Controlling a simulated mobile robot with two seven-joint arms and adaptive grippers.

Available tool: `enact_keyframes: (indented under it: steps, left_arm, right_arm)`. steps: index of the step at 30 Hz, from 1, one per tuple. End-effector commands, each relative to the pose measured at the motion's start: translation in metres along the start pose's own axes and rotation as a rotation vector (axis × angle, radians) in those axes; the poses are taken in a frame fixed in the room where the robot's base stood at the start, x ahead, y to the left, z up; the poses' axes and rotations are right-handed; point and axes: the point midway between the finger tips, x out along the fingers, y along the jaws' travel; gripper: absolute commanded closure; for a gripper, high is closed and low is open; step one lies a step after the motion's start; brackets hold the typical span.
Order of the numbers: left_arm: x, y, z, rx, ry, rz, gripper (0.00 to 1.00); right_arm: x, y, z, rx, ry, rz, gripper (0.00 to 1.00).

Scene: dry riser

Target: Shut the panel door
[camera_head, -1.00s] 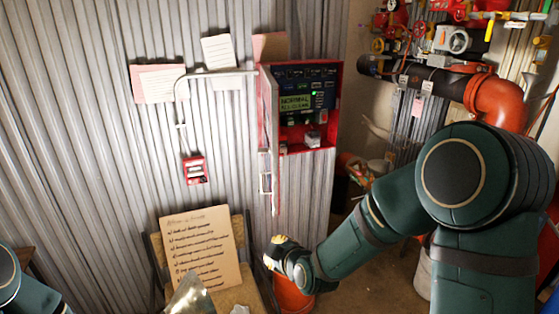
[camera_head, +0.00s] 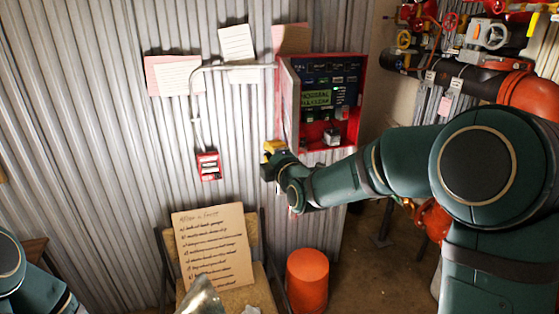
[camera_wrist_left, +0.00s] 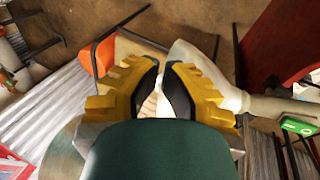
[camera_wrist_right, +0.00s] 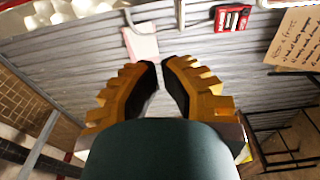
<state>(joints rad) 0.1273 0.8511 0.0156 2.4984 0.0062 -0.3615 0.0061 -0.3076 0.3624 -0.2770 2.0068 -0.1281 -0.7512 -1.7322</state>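The red alarm panel (camera_head: 356,112) hangs on the corrugated wall in the head view, its controls and lit display exposed. Its door (camera_head: 287,95) stands open at the left side, seen almost edge-on. My right gripper (camera_head: 268,152), with yellow fingers, is by the door's lower part and hides some of it; I cannot tell whether they touch. In the right wrist view the right fingertips (camera_wrist_right: 160,62) nearly meet, with nothing between them. My left gripper (camera_wrist_left: 162,65) shows in the left wrist view, its tips nearly together and empty, facing down over the chair area.
A red call point (camera_head: 208,165) and conduit are left of the panel. A chair holds a cardboard sign (camera_head: 212,248). An orange bin (camera_head: 307,278) stands below the panel. Pipes and valves (camera_head: 490,35) fill the upper right. Papers hang on the wall.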

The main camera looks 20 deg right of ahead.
Motion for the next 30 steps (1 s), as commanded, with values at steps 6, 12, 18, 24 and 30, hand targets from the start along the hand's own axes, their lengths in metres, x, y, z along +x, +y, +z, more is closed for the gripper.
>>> enact_keyframes:
  steps: [6,12,18,24,30]
  left_arm:
    - [-0.001,0.0,-0.001,-0.001,0.002,0.0,1.0]
    - [-0.002,0.001,-0.001,0.0,0.002,0.0,1.0]
    - [-0.002,0.001,-0.001,-0.001,0.002,0.0,1.0]
    - [-0.002,0.001,-0.001,-0.001,0.002,0.0,1.0]
    - [0.0,0.0,0.0,0.0,0.001,0.0,1.0]
  right_arm:
    - [0.01,0.0,0.02,0.002,-0.004,0.0,1.0]
    - [0.004,0.0,0.035,0.002,-0.001,-0.001,1.0]
    - [0.003,0.0,0.038,0.002,0.001,-0.001,1.0]
    - [0.003,0.0,0.037,0.002,0.001,-0.001,1.0]
    - [0.003,0.0,0.037,0.004,0.009,0.001,1.0]
